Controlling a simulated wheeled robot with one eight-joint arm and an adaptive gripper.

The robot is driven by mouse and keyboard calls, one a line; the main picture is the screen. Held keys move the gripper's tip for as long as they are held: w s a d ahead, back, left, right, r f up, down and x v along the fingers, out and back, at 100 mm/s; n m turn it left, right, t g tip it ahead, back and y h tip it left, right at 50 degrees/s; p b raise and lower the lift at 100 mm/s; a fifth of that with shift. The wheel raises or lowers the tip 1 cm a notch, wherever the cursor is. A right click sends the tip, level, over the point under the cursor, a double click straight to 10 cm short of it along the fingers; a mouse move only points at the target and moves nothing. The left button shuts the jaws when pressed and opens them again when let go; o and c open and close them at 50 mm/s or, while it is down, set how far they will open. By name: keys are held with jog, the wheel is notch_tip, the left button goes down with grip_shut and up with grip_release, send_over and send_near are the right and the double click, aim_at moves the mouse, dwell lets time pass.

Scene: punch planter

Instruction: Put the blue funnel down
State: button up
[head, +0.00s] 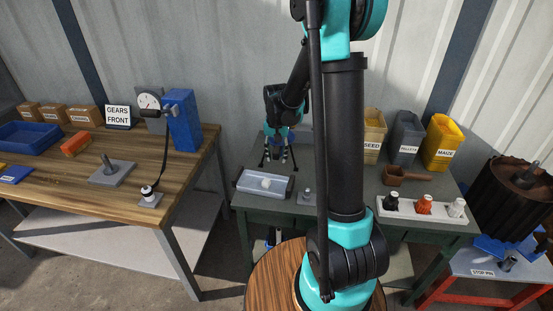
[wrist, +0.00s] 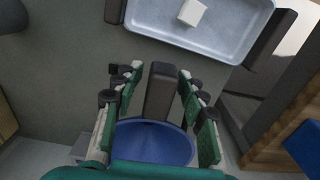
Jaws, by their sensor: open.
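The blue funnel (wrist: 152,140) shows in the wrist view at the bottom middle, its wide round mouth facing up. A dark grey bar (wrist: 160,92), which looks like its handle, extends up the picture from its rim. My gripper (wrist: 160,82) is open, with its green and grey fingers on both sides of the bar; I cannot tell whether they touch it. In the head view my gripper (head: 277,160) hangs over the back of the green table, behind the grey tray. The funnel is hard to make out there, and its underside is hidden.
The grey tray (head: 250,184) holds a white piece (head: 266,183). Yellow, grey and brown bins stand at the back right. A brown scoop (head: 396,176) and a white rack (head: 407,210) of small bottles stand on the right. A wooden bench is at left.

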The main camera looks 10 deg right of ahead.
notch_tip(320, 180, up, 10)
jog(key=shift+s+r, duration=0.1)
jog(key=shift+r, duration=0.15)
jog(key=shift+s+d+r, duration=0.1)
jog(key=shift+s+d, duration=0.05)
jog(key=shift+s, duration=0.1)
jog(key=s+d+f+n+t, duration=0.1)
jog(key=s+d+f, duration=0.1)
jog(key=s, duration=0.5)
jog(key=s+d+f+n+t, duration=0.1)
jog(key=s+d+f, duration=0.1)
jog(key=s, duration=0.5)
jog(key=s+d+f+n+t, duration=0.1)
jog(key=s+d+f+t, duration=0.1)
jog(key=s+f, duration=0.2)
jog(key=s, duration=0.3)
jog(key=shift+s+n, duration=0.3)
jog(key=shift+d, duration=0.1)
